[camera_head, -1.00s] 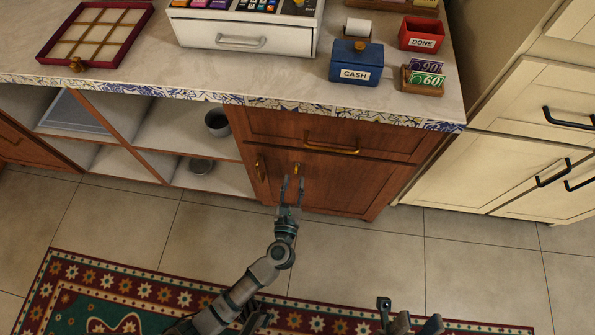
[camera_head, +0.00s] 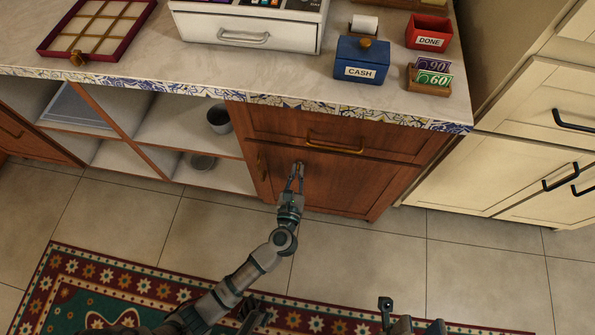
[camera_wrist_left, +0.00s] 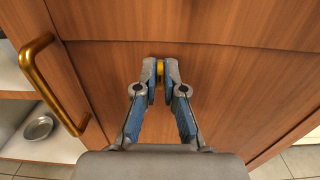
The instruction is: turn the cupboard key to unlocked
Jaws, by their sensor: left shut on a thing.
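The wooden cupboard door (camera_head: 345,185) sits under the counter, with a brass handle on its left side. The brass key (camera_wrist_left: 160,70) is at the upper part of the door and shows as a thin yellow piece between my fingertips in the left wrist view. My left gripper (camera_head: 297,166) reaches up to the door; it also shows in the left wrist view (camera_wrist_left: 160,72), shut on the key. The fingers hide most of the key, so I cannot tell its exact turn angle. My right gripper (camera_head: 412,325) is at the bottom edge, partly cut off, away from the cupboard.
The brass door handle (camera_wrist_left: 52,82) is left of my left gripper. A drawer with a brass handle (camera_head: 335,147) is above the door. Open shelves (camera_head: 180,125) with a dark cup (camera_head: 219,120) lie to the left.

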